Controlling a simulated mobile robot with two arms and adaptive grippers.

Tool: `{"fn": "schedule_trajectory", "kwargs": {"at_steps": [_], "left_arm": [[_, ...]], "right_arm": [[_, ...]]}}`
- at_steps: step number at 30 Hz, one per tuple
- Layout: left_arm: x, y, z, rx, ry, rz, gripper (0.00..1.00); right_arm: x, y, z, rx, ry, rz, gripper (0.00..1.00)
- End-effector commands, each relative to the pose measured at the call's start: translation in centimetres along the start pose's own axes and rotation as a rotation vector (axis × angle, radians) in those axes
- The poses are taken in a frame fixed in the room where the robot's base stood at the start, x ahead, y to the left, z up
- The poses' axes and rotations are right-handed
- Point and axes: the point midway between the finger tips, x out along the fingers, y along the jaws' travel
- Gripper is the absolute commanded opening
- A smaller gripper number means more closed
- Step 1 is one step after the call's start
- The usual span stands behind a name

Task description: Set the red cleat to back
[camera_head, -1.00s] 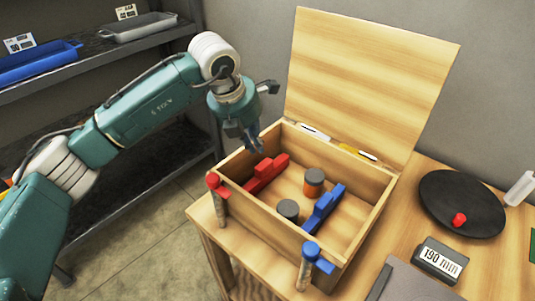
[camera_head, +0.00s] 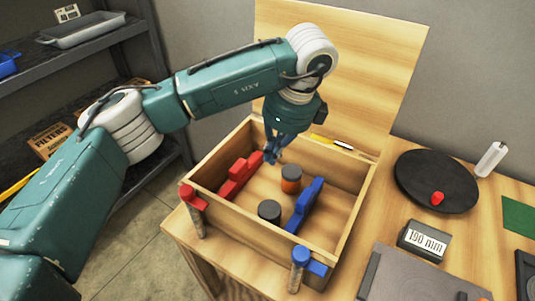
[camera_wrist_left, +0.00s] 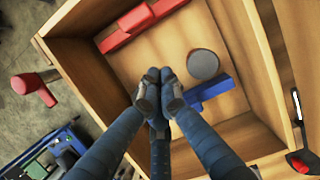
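A red stepped block (camera_head: 240,176), likely the red cleat, lies along the left inside of the open wooden box (camera_head: 222,214). It also shows at the top of the left wrist view (camera_wrist_left: 142,20). A separate red-headed peg (camera_head: 193,197) stands outside the box's front left corner. My left gripper (camera_head: 271,157) points down into the box by the far end of the red block. In the left wrist view, its fingertips (camera_wrist_left: 160,100) are drawn together with nothing between them, apart from the red block. My right gripper is not in view.
A blue stepped block (camera_head: 306,205), an orange-and-grey cylinder (camera_head: 291,180) and a dark cylinder (camera_head: 269,211) are in the box. The raised lid (camera_head: 345,60) stands behind. A blue-headed peg (camera_head: 301,262) is at the front corner. A black disc (camera_head: 435,180) lies to the right.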

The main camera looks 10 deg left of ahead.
Motion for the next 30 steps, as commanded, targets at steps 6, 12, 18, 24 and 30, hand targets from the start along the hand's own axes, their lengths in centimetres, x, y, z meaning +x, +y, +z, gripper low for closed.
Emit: {"fn": "schedule_trajectory", "kwargs": {"at_steps": [6,12,18,24,30], "left_arm": [[4.4,0.2,0.1,0.001,0.001,0.005,0.0],[8.6,0.2,0.1,0.002,0.001,0.005,0.0],[8.9,0.1,3.0,0.001,0.001,0.001,0.0],[9.3,0.0,3.8,0.003,0.002,0.0,0.0],[9.3,0.0,3.9,0.004,0.002,0.0,0.0]], "right_arm": [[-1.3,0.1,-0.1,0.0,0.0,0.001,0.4],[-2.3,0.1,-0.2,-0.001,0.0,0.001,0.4],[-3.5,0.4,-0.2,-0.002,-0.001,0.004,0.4],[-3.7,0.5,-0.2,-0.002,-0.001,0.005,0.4],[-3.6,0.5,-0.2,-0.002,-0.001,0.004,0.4]]}}
